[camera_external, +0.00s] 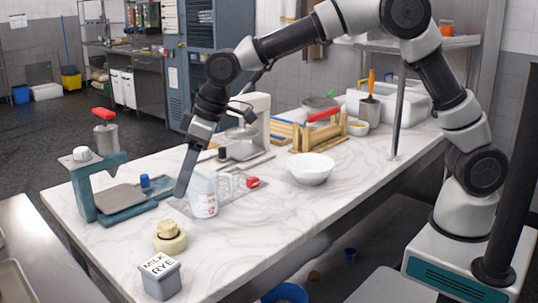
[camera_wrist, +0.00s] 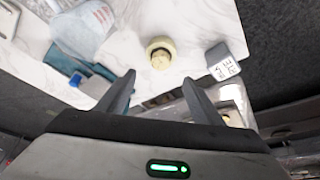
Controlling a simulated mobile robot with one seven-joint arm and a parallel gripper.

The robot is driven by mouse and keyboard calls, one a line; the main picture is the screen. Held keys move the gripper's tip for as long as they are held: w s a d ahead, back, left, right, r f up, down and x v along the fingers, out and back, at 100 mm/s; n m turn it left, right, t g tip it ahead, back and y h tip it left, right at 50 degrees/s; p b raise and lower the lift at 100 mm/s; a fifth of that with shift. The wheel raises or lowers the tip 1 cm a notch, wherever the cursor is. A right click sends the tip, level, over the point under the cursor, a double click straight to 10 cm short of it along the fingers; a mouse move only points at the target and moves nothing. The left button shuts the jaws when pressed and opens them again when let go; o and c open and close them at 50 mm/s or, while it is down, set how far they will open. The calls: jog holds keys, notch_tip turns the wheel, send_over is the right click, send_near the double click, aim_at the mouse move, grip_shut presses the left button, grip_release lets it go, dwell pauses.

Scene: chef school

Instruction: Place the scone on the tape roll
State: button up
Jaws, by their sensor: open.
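The scone (camera_external: 166,229) is a small tan lump that rests on top of the cream tape roll (camera_external: 170,244) on the marble counter, near its front left end. In the wrist view the scone (camera_wrist: 160,60) sits within the outline of the round, pale tape roll (camera_wrist: 161,44), a little toward the near side. My gripper (camera_external: 181,194) is open and above the counter, behind the tape roll in the external view. In the wrist view my gripper (camera_wrist: 159,77) has its fingers spread with nothing between them. It is apart from the scone.
A grey milk-and-rye box (camera_external: 160,277) stands in front of the tape roll. A clear measuring jug (camera_external: 204,194) is close beside my gripper. A teal scale-like device (camera_external: 100,190) is at the left, a white bowl (camera_external: 311,168) to the right. Marble between bowl and box is clear.

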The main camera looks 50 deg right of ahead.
jog(key=s+d+r+m+t+h, duration=0.1)
jog(key=s+d+r+m, duration=0.15)
jog(key=d+r, duration=0.65)
jog(key=s+d+r+m+t, duration=0.15)
jog(key=s+d, duration=0.25)
jog(key=d, duration=1.1)
jog(key=s+d+f+m+h, duration=0.2)
jog(key=s+d+m, duration=0.3)
jog(key=s+d, duration=1.1)
jog(key=shift+s, duration=0.6)
